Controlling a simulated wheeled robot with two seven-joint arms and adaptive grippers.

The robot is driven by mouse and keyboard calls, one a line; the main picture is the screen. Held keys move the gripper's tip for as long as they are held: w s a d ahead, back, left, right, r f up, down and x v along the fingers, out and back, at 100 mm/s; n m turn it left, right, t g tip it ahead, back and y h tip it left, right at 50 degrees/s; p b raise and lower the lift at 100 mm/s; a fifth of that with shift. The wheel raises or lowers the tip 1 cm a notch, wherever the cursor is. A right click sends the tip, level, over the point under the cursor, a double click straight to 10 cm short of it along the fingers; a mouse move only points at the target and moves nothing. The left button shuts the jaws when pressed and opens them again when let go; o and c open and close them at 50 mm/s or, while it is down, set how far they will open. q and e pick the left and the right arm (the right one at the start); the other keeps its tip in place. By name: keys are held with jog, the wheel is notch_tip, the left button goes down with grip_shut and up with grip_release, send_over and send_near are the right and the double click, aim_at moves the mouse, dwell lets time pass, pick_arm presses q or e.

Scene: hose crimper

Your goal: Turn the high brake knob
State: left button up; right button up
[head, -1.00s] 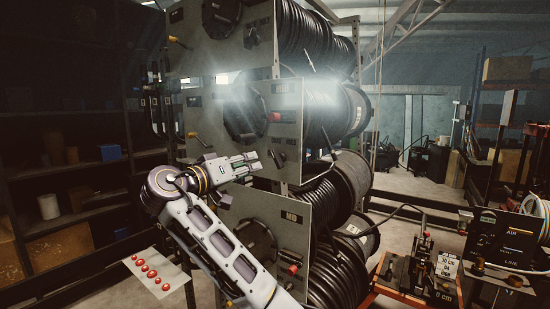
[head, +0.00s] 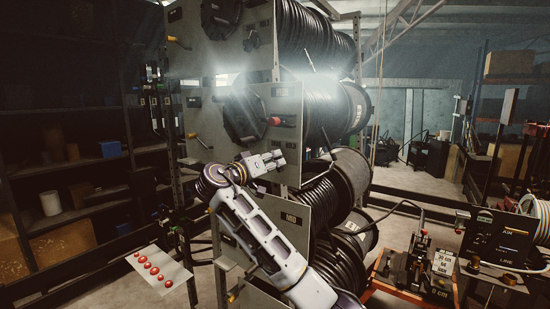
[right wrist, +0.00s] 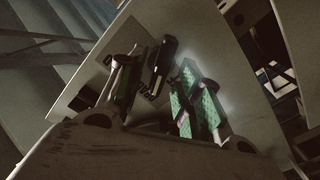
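The reel rack has stacked grey panels. The middle panel (head: 195,125) bears a red knob (head: 275,121) with a dark stem; its label is too blurred to read, so I cannot tell whether this is the high brake knob. My right gripper (head: 280,160) is below this red knob, apart from it, in front of the panel's lower part. In the right wrist view its green-padded fingers (right wrist: 155,100) stand apart, with a black cylindrical part (right wrist: 162,58) on a lettered panel just beyond them. Nothing shows gripped. My left gripper is out of view.
Black hose coils (head: 335,110) fill the rack behind the panels. A lower panel (head: 300,218) lies behind my right arm. A sloped plate with red buttons (head: 153,268) is at lower left. A crimping bench (head: 408,275) and an AIR panel (head: 490,238) stand at right.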

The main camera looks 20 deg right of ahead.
jog(key=shift+x, duration=1.05)
jog(key=c, duration=0.7)
